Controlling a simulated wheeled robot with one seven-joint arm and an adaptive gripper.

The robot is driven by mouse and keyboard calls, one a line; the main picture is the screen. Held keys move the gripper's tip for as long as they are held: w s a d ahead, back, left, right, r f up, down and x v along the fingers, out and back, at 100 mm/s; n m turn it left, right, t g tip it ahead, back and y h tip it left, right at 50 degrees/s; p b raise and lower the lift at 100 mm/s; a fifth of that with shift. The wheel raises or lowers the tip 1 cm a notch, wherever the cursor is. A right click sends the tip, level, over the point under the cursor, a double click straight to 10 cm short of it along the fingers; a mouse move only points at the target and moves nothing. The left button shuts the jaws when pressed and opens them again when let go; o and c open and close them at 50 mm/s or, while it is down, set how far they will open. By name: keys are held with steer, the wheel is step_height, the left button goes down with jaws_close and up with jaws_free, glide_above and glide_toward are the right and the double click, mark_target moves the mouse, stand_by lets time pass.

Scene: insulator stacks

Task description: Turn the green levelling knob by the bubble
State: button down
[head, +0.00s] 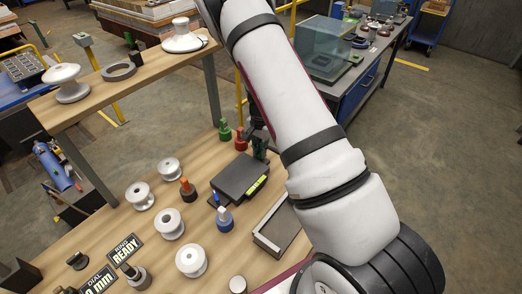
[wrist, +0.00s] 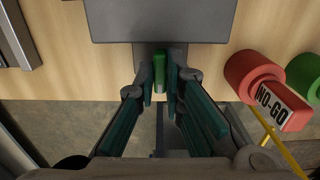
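The green knob (wrist: 160,74) shows in the wrist view, at the near edge of a dark grey plate (wrist: 160,22), against a darker block. My gripper (wrist: 161,82) has its two teal-padded fingers on either side of the knob. The fingers look apart, with narrow gaps to the knob, so I see no clear contact. In the head view, the dark flat device (head: 238,176) lies on the bench with a yellow-green strip (head: 256,184) on its side. My gripper (head: 259,145) is at its far right corner, partly hidden by my arm. I cannot make out the bubble clearly.
A red gauge (wrist: 252,75) marked NO-GO and a green one (wrist: 306,74) stand close right of my gripper in the wrist view.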

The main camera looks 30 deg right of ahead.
stand_by(0.4)
steer(key=m+b, duration=0.3)
steer(key=m, duration=0.1)
steer(key=shift+w+m, duration=0.1)
steer(key=shift+m, duration=0.2)
steer(key=shift+m+b, duration=0.85)
steer(key=shift+m, duration=1.75)
steer(key=c, duration=1.7)
jaws_free()
